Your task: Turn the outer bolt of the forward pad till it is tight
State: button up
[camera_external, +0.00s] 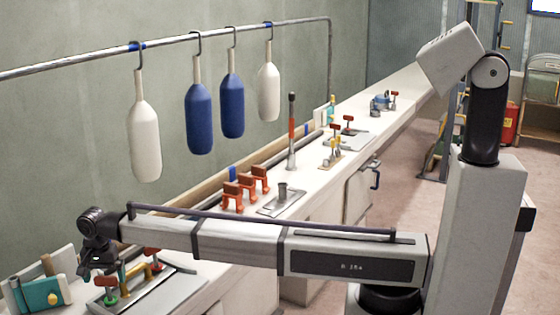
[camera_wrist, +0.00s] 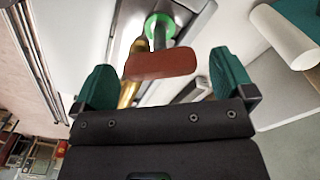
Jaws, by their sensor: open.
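My gripper (camera_external: 97,270) is open above the near metal pad (camera_external: 160,289) at the lower left. In the wrist view its teal fingers (camera_wrist: 165,82) stand wide apart. A bolt with a flat red-brown handle (camera_wrist: 160,62) and a green collar (camera_wrist: 160,24) lies between and beyond them, with gaps on both sides. In the external view this appears to be the red-handled bolt (camera_external: 106,282) at the pad's left; another red handle (camera_external: 153,252) is to its right. A brass part (camera_wrist: 130,78) stands beside the bolt. I cannot tell which pad is the forward one.
A teal object with a white roll (camera_wrist: 287,35) is close by on the right in the wrist view. Orange clamps (camera_external: 246,186), a plate with a cup (camera_external: 281,202) and another red-handled pad (camera_external: 347,138) stand farther along the bench. White and blue fenders (camera_external: 199,118) hang from a rail.

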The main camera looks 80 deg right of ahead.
notch_tip(320, 180, up, 11)
jog(key=p, duration=1.1)
jog(key=s+n, duration=1.4)
jog(key=s, duration=2.2)
jog(key=shift+f+n, duration=0.15)
jog(key=shift+n, duration=0.15)
jog(key=shift+w, duration=0.1)
